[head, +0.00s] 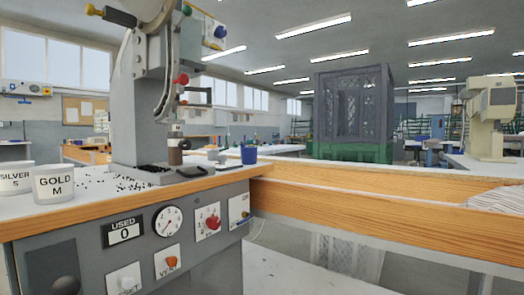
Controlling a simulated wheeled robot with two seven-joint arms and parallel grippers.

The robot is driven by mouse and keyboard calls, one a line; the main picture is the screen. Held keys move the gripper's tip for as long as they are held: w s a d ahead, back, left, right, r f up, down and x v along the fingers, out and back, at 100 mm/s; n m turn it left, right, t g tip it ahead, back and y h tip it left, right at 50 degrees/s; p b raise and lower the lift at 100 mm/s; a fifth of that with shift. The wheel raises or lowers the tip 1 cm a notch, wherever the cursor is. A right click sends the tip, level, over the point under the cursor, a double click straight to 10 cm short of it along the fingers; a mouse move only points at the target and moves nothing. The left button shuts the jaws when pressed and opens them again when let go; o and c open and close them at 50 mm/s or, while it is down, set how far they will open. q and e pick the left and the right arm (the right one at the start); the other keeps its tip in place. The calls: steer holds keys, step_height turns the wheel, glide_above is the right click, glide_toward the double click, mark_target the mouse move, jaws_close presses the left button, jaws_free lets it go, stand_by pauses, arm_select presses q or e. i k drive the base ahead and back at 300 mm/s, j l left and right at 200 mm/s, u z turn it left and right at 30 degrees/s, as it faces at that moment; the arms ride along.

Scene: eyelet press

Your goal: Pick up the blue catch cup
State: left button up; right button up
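The blue catch cup (249,154) stands upright on the press bench top, near its right corner, just right of the press base. Its rim faces up, and I cannot tell what is inside it. The grey eyelet press (128,115) rises from the bench to the left of the cup. Neither of my grippers shows in the head view.
White tubs marked GOLD M (60,184) and SILVER S (16,179) stand at the bench's left. Small dark bits lie scattered round the press base. A control panel (130,250) fronts the bench. A wooden rail (380,205) runs right. A dark crate (352,108) stands behind.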

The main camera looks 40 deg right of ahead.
mark_target(248, 155)
steer(key=i+z, duration=0.15)
steer(key=z, duration=0.25)
steer(key=i+j+z, duration=0.1)
steer(key=z, duration=0.35)
steer(key=i+j+z, duration=0.1)
steer(key=z, duration=0.3)
steer(key=i+j, duration=0.05)
